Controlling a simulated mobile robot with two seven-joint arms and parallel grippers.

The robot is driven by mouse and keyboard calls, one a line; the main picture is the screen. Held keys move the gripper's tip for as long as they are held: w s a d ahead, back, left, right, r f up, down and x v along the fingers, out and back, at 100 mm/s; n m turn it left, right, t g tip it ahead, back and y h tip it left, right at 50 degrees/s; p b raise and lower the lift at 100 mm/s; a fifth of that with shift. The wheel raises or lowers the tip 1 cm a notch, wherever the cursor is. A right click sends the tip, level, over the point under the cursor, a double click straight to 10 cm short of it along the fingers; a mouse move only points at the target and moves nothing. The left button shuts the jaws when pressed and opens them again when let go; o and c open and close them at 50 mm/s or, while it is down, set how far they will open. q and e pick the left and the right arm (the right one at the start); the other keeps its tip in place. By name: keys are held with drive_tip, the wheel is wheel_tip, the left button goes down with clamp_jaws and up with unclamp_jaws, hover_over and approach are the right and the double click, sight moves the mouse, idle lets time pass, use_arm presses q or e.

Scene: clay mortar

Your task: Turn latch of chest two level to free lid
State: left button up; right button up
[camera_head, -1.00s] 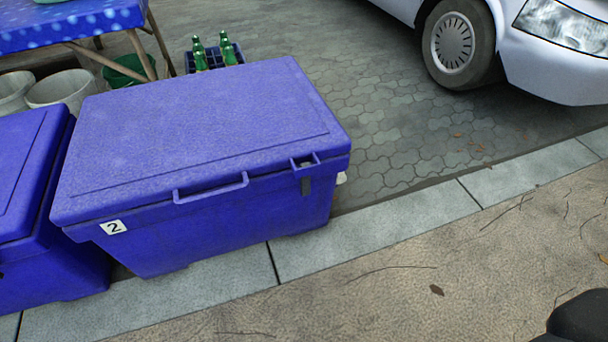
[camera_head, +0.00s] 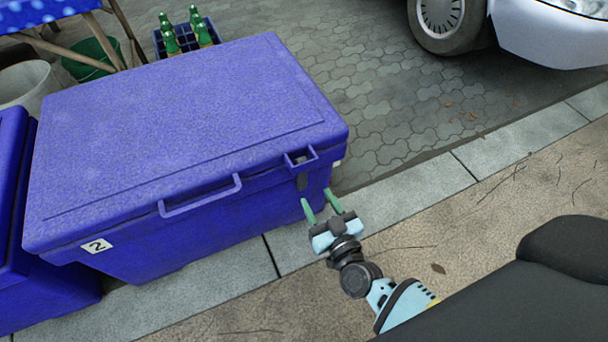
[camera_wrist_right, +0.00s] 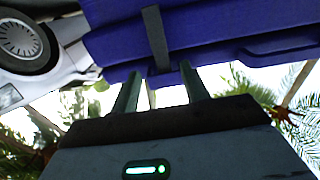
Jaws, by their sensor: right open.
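Chest two (camera_head: 140,240) is a blue cooler box with a flat shut lid (camera_head: 190,120) and a "2" label (camera_head: 96,246) at its front left. Its latch (camera_head: 302,181) is a short dark grey strip hanging upright on the front near the right corner, below a small notch in the lid. In the right wrist view the latch (camera_wrist_right: 155,38) runs up and down against the blue wall. My right gripper (camera_head: 319,203) is open and empty, its green fingers just in front of and below the latch, apparently apart from it. My left gripper is out of view.
Another blue chest (camera_head: 45,295) stands close on the left. A crate of green bottles (camera_head: 186,38), buckets (camera_head: 25,85) and a table (camera_head: 40,12) are behind. A white car (camera_head: 540,35) stands at back right. The pavement in front is open.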

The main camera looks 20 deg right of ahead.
sight(303, 175)
drive_tip(key=w+b, duration=0.2)
drive_tip(key=w, duration=0.4)
drive_tip(key=shift+w+a+f, duration=0.1)
drive_tip(key=shift+w, duration=0.75)
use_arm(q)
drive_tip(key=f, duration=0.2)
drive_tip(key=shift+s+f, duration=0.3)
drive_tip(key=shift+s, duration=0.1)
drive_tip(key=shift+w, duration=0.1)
use_arm(e)
drive_tip(key=shift+c, duration=0.4)
drive_tip(key=c, duration=0.9)
